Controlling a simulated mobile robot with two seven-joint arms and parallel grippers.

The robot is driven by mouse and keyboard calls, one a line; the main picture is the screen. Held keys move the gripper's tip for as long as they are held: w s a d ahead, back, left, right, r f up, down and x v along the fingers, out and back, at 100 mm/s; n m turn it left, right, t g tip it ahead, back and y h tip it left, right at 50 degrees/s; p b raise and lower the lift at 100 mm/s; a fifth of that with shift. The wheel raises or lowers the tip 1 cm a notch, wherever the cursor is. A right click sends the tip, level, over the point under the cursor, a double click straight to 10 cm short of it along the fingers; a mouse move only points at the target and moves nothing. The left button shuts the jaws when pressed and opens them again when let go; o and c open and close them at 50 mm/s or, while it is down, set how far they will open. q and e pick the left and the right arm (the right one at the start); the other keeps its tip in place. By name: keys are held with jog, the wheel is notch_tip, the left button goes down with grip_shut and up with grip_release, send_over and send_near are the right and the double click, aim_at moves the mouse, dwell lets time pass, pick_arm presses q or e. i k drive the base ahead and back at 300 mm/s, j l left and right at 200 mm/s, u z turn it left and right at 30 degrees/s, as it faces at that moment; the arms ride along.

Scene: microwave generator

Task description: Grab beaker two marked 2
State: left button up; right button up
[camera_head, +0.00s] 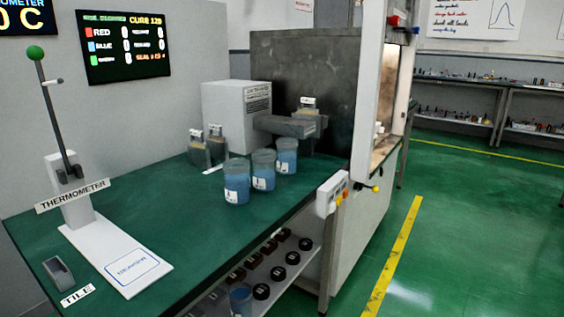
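Three clear beakers with blue contents stand upright in a diagonal row on the dark green bench top (150,215). They are the near beaker (237,183), the middle beaker (263,171) and the far beaker (286,157). Each has a white label with a dark mark. The marks are too small to read surely, so I cannot tell which one is marked 2. The beakers stand close together and partly overlap in the view. Neither of my grippers is in view.
A thermometer stand (90,235) is on the bench at left, with a grey holder (59,272) beside it. A white box device (232,117) stands behind the beakers. A tall cabinet (365,170) is at their right. Another beaker (240,300) is on the lower shelf. Green floor at right is clear.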

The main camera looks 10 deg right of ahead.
aim_at(287, 146)
jog(key=i+l, duration=0.15)
jog(key=l, duration=0.25)
jog(key=i+l, duration=0.15)
jog(key=l, duration=0.25)
jog(key=i+l, duration=0.15)
jog(key=l, duration=0.25)
jog(key=i+l, duration=0.1)
jog(key=l, duration=0.3)
